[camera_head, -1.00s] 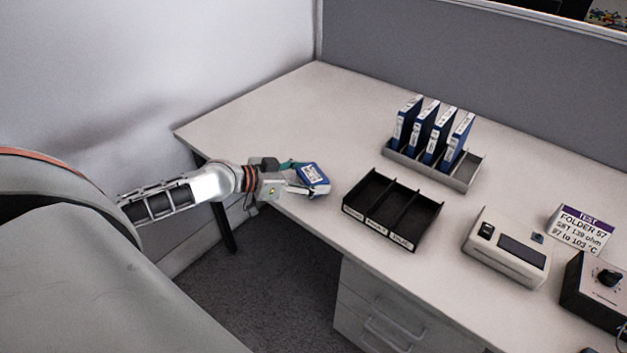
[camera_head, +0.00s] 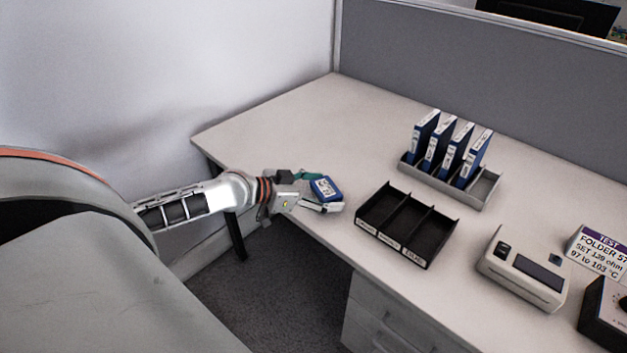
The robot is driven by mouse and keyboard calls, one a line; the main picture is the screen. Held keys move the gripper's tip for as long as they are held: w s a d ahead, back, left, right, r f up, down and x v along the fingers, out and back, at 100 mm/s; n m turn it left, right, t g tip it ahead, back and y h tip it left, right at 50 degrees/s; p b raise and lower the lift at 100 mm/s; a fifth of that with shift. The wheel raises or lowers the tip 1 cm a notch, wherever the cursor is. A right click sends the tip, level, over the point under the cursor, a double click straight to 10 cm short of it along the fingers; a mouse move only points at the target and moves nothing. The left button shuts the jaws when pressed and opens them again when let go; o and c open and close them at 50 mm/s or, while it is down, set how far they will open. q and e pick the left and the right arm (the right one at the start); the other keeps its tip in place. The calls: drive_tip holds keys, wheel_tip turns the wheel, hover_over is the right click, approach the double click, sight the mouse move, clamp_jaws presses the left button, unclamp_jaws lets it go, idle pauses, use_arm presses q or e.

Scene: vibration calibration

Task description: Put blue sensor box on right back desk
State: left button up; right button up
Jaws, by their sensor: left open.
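The blue sensor box (camera_head: 326,188) with a white label is at the near left edge of the white desk (camera_head: 290,130). My left gripper (camera_head: 322,194) reaches in from the left at that edge. Its fingers are open, one behind the box and one in front of and below it. I cannot tell whether either finger touches the box, or whether the box rests fully on the desk. My right gripper is out of the picture.
A black tray with three compartments (camera_head: 455,222) lies right of the box. A grey rack (camera_head: 490,187) holds several blue folders behind it. A beige meter (camera_head: 523,268), a test sign (camera_head: 598,248) and a black device (camera_head: 606,312) stand at the right. The back left desk is clear.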

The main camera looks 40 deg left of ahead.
use_arm(q)
drive_tip(key=shift+s+a+r, duration=0.2)
drive_tip(key=shift+s+r, duration=0.05)
drive_tip(key=p+v, duration=0.1)
drive_tip(key=v, duration=0.7)
drive_tip(key=shift+s, duration=0.15)
drive_tip(key=shift+s+a+r+p, duration=0.3)
drive_tip(key=shift+s+a+p, duration=0.05)
drive_tip(key=shift+s, duration=0.15)
drive_tip(key=shift+s+a+r, duration=0.15)
drive_tip(key=shift+s, duration=0.1)
drive_tip(key=shift+s+a+r+p, duration=0.1)
drive_tip(key=shift+s+r+p, duration=0.05)
drive_tip(key=shift+s+p, duration=0.3)
